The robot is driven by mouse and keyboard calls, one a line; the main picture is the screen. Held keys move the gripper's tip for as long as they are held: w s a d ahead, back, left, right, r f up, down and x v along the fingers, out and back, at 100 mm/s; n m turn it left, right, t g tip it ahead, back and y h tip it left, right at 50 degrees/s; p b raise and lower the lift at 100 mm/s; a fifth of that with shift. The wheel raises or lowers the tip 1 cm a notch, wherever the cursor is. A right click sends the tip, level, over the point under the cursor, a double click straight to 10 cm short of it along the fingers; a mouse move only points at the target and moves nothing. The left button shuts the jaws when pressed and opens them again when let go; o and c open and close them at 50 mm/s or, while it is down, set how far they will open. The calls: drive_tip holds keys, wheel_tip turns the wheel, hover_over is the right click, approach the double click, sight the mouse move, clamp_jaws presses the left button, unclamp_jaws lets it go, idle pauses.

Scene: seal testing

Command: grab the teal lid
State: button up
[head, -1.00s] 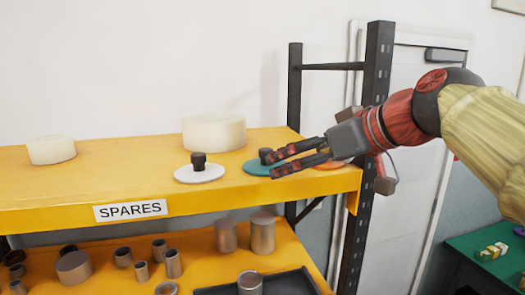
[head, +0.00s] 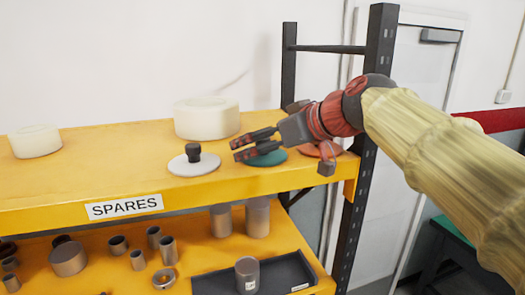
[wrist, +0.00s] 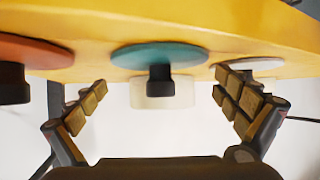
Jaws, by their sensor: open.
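The teal lid (head: 268,159) is a flat disc lying on the yellow top shelf, between a white lid (head: 187,168) and an orange lid (head: 322,150). My gripper (head: 236,149) is open, with its fingers reaching left over the teal lid and covering its knob in the head view. In the wrist view, where the shelf appears at the top, the teal lid (wrist: 150,54) and its black knob (wrist: 160,79) show centrally. The knob appears between the two spread fingers (wrist: 161,88), with a gap on each side. I see no finger contact with it.
A large cream cylinder (head: 207,120) stands behind the lids, and a smaller one (head: 35,142) is at the far left. A black rack post (head: 378,80) rises behind my arm. The lower shelf (head: 120,280) holds several grey cylinders and a dark tray (head: 290,272).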

drive_tip(key=shift+s, duration=0.1)
drive_tip(key=shift+c, duration=0.8)
drive_tip(key=c, duration=2.1)
drive_tip(key=shift+r, duration=0.1)
drive_tip(key=shift+c, duration=0.2)
